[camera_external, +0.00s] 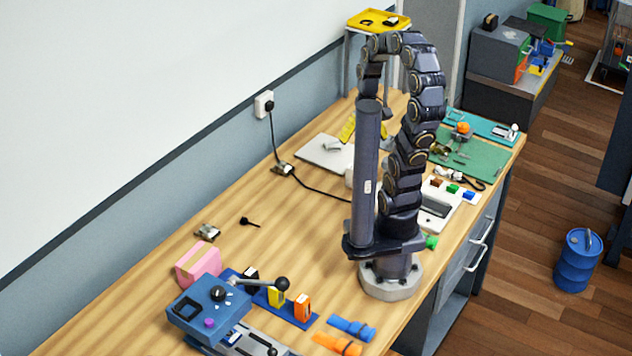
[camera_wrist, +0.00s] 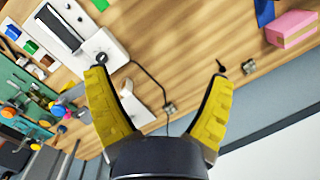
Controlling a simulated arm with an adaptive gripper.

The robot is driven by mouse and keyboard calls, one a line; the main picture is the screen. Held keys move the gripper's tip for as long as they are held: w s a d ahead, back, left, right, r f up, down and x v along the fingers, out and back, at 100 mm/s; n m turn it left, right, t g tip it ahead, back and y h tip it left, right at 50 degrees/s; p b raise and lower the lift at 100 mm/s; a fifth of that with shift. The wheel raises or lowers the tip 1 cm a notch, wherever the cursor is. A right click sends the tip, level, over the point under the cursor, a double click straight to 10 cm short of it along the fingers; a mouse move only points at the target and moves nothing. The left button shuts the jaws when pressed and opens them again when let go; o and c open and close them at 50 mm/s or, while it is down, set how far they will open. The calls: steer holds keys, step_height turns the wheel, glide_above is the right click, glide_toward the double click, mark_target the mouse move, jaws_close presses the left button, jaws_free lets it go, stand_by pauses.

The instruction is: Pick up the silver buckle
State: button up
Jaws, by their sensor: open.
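My gripper (camera_wrist: 160,74) is open, its two yellow fingers spread apart with nothing between them. In the external view one yellow finger of my gripper (camera_external: 348,130) shows above the table; my arm hides much of the rest. A small silver metal piece (camera_external: 283,168) lies by the black cable; it also shows in the wrist view (camera_wrist: 168,108), between and beyond the fingers. A second small silver piece (camera_external: 208,232) lies nearer the pink block and appears in the wrist view (camera_wrist: 248,66) right of the fingers. I cannot tell which is the buckle.
A white plate (camera_external: 315,156) carries a small light piece. A black cable (camera_external: 318,191) runs from the wall socket (camera_external: 264,104) across the wood. A pink block (camera_external: 198,263) and blue machine (camera_external: 208,308) stand at front left. The wall borders the table's left side.

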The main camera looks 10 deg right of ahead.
steer(key=w+a+f+n+t+h, duration=0.1)
steer(key=w+a, duration=0.2)
steer(key=w, duration=0.2)
steer(key=w+a+f+n+h, duration=0.1)
steer(key=w+a, duration=0.2)
steer(key=w, duration=0.3)
steer(key=n+y, duration=0.1)
steer(key=n, duration=0.5)
glide_above(206, 228)
steer(key=shift+t, duration=0.4)
steer(key=f, duration=2.1)
steer(key=shift+w+a, duration=0.1)
steer(key=shift+a, duration=0.15)
step_height(206, 228, down, 2)
steer(key=shift+f, duration=0.25)
steer(key=f, duration=0.5)
steer(key=shift+d+f, duration=0.15)
steer(key=shift+d, duration=0.15)
steer(key=c, duration=1.2)
